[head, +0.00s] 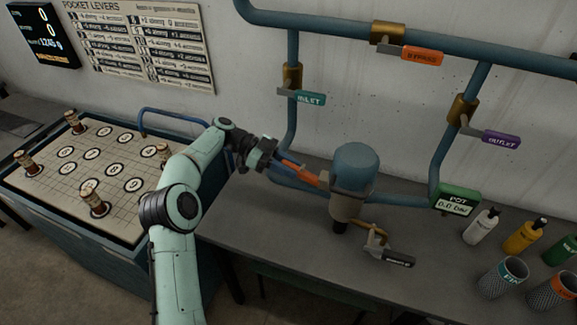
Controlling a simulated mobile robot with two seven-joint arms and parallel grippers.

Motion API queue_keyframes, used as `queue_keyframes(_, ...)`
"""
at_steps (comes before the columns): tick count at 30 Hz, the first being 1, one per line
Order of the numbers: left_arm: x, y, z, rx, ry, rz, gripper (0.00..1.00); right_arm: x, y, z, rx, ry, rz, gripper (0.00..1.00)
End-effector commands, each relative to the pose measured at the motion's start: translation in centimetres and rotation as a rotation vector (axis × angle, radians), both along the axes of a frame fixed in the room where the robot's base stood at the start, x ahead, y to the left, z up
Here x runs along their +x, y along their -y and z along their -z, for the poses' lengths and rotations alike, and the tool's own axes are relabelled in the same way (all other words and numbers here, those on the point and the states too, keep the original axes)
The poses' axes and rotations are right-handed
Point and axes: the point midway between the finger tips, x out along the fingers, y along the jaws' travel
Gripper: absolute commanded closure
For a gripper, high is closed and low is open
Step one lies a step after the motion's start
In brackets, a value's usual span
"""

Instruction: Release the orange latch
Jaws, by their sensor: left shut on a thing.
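The orange latch (299,171) is a slim orange lever on the left side of the blue-domed condenser pot (355,168). It slants down from upper left to the pot's collar. My left gripper (277,160) is shut on the latch's outer end, left of the pot. The fingers hide that end. My right gripper is not in view.
Blue pipes with a teal inlet lever (301,97), an orange bypass lever (422,56) and a purple outlet lever (501,139) run along the wall. A black-handled drain valve (398,258) sticks out below the pot. Bottles (481,227) and mesh cups (503,278) stand at right. The bench (290,235) front is clear.

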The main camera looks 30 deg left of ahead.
Motion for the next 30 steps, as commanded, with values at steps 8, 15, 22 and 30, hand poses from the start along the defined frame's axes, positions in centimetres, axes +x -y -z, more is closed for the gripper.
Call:
queue_keyframes(8,0.0,0.1,0.2,-0.002,-0.003,0.002,0.51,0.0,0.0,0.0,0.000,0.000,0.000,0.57)
queue_keyframes(15,0.0,-0.2,0.0,-0.001,-0.002,0.000,0.51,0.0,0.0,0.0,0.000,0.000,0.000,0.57)
queue_keyframes(22,-0.6,-3.2,-1.2,-0.001,0.001,-0.003,0.51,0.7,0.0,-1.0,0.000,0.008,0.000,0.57)
queue_keyframes(30,-1.8,-9.0,-3.7,-0.002,0.004,-0.003,0.51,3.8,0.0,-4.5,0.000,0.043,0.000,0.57)
